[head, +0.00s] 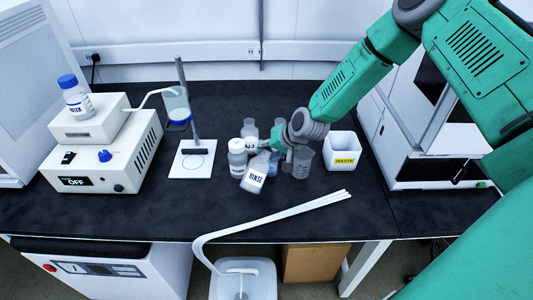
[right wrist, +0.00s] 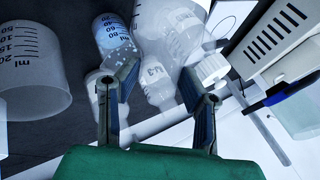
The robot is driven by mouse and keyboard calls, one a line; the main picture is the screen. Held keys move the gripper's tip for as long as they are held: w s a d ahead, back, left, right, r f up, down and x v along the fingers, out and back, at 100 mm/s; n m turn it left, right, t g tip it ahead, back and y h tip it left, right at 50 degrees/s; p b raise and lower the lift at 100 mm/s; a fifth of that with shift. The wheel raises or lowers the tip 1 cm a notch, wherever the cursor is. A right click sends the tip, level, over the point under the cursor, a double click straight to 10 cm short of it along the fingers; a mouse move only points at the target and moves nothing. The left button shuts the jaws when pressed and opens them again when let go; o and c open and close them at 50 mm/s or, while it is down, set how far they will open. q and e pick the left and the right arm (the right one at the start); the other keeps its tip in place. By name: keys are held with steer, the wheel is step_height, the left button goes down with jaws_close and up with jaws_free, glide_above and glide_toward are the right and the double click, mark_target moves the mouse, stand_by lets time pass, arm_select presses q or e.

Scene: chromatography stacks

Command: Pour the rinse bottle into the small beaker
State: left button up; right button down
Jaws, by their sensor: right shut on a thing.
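The rinse bottle (head: 255,178), white with a dark RINSE label, is tilted in the head view, its lower end towards the front left. My right gripper (head: 283,150) is shut on its upper part; the fingers and bottle neck partly cover each other. A small clear beaker (head: 302,163) stands on the bench just right of the gripper. A graduated beaker (right wrist: 30,65) shows large at the left of the right wrist view, apart from my right gripper (right wrist: 158,82). I cannot tell whether any liquid is flowing. My left gripper is out of view.
A WASTE container (head: 342,151) stands right of the beaker. A stand with a white base (head: 193,159) and a boxy instrument (head: 105,155) are further left. The bench front (head: 150,215) is clear.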

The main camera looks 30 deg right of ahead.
steer(key=shift+d, duration=0.1)
steer(key=shift+w+f+b, duration=0.1)
steer(key=shift+f+b, duration=0.05)
steer(key=shift+b, duration=0.25)
steer(key=shift+d+f+y+b, duration=0.1)
steer(key=shift+y+b, duration=0.3)
steer(key=shift+b, duration=0.25)
steer(key=shift+w+d+f+m+y+b, duration=0.15)
steer(key=shift+m+y+b, duration=0.15)
steer(key=shift+b, duration=0.3)
steer(key=shift+g+b, duration=0.35)
steer(key=shift+g, duration=0.05)
